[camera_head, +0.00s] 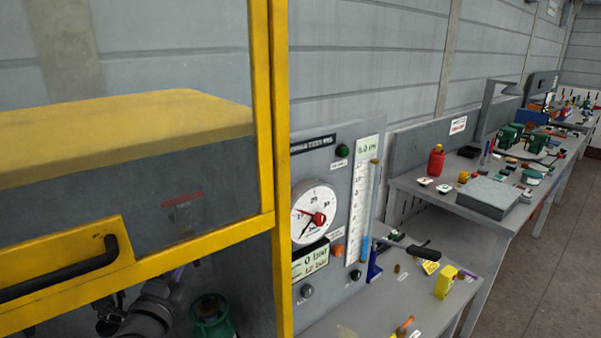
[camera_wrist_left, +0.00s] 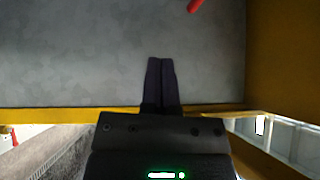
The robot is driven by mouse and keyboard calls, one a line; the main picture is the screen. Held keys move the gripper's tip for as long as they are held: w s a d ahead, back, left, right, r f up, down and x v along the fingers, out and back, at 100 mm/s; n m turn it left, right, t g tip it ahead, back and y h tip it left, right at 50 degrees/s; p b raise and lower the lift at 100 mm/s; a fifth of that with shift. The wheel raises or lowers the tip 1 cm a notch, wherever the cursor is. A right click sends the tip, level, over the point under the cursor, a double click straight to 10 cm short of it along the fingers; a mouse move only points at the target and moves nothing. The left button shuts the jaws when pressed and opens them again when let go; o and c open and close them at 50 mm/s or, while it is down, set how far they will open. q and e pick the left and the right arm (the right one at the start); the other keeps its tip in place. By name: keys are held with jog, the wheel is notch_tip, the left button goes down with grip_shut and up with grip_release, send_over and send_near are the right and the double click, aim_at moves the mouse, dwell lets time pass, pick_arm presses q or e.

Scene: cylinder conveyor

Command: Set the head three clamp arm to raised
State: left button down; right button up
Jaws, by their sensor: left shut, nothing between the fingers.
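The head three clamp arm cannot be identified for certain. A small red bar (camera_head: 182,194) shows dimly through the clear panel of the yellow-framed guard (camera_head: 262,120). A red rod end (camera_wrist_left: 195,5) is at the top edge of the left wrist view, ahead and right of my fingers; I cannot tell if it is the same part. My left gripper (camera_wrist_left: 161,72) is shut and empty, pointing over a plain grey surface (camera_wrist_left: 80,50), apart from the red rod. In the head view, its fingers are not discernible behind the guard. My right gripper is out of view.
The guard has a black handle (camera_head: 65,270) and a yellow lower rail. A green round part (camera_head: 210,318) is below it. A gauge panel (camera_head: 345,190) stands right of the guard. Benches with tools, a red bottle (camera_head: 436,162) and a yellow block (camera_head: 445,282) are further right. Floor is clear at right.

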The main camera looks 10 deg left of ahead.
pick_arm(q)
jog(key=s+d+f+n+g+h, duration=0.1)
jog(key=s+d+f+n+g, duration=0.4)
jog(key=s, duration=0.4)
jog(key=s+d+f+n+g+h, duration=0.1)
jog(key=s+d+f+n+g, duration=0.45)
jog(key=s, duration=0.35)
jog(key=s+d+f+n+g+h, duration=0.1)
jog(key=s+d+f+n+g, duration=0.45)
jog(key=s, duration=0.35)
notch_tip(320, 180, down, 28)
jog(key=s+m+g+b, duration=0.1)
jog(key=s+b, duration=0.1)
jog(key=b, duration=0.9)
jog(key=s+a+f+b, duration=0.1)
jog(key=s+f+b, duration=0.3)
jog(key=f, duration=0.5)
jog(key=s+a+f+g+b, duration=0.1)
jog(key=s+a+f+b, duration=0.1)
jog(key=s+f+b, duration=0.3)
jog(key=s+f, duration=0.4)
jog(key=f, duration=0.1)
jog(key=shift+s+f+m+y, duration=0.15)
jog(key=shift+s+m+y, duration=0.15)
jog(key=shift+y, duration=0.1)
